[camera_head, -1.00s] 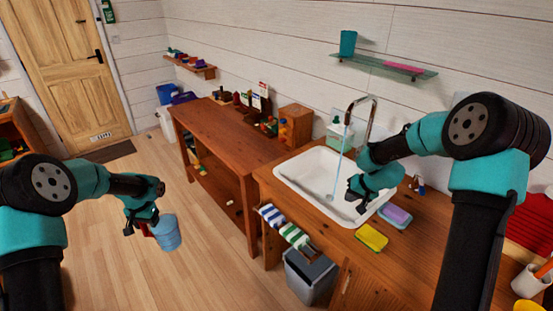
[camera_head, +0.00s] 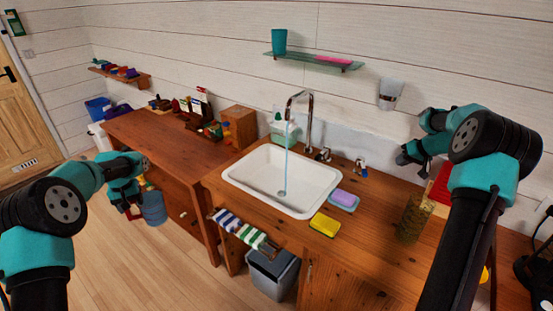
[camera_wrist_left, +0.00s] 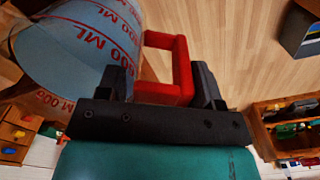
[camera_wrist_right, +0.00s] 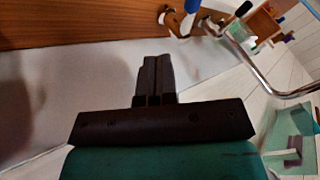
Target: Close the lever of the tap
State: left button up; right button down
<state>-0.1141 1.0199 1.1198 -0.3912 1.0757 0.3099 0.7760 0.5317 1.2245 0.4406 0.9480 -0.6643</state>
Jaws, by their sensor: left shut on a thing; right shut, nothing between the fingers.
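The chrome tap (camera_head: 311,108) stands at the back of the white sink (camera_head: 238,170), and water (camera_head: 286,160) runs from its spout. The small lever parts (camera_head: 323,155) sit at its base and are hard to make out. In the right wrist view the tap's curved pipe (camera_wrist_right: 262,82) is at upper right. My right gripper (camera_head: 403,157) is shut and empty, right of the tap by the back wall. It also shows in the right wrist view (camera_wrist_right: 156,62). My left gripper (camera_wrist_left: 165,85) is shut on the red handle (camera_wrist_left: 183,62) of a blue measuring jug (camera_wrist_left: 70,50), left of the counter.
A yellow sponge (camera_head: 325,224) and a purple sponge on a dish (camera_head: 343,205) lie on the counter right of the sink. A patterned brown container (camera_head: 413,218) stands below my right gripper. A glass shelf (camera_head: 315,62) is above. A bin (camera_head: 272,272) stands under the counter.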

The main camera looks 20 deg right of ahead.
aim_at(362, 166)
pick_arm(q)
jog(key=shift+w+r, duration=0.1)
pick_arm(e)
jog(key=shift+s+d+r, duration=0.1)
jog(key=shift+d, duration=0.05)
jog(key=x, duration=1)
jog(key=a, duration=0.1)
jog(key=w+a, duration=0.1)
jog(key=shift+w+a, duration=0.3)
jog(key=shift+a, duration=0.05)
jog(key=shift+w+a, duration=0.2)
jog(key=shift+a, duration=0.2)
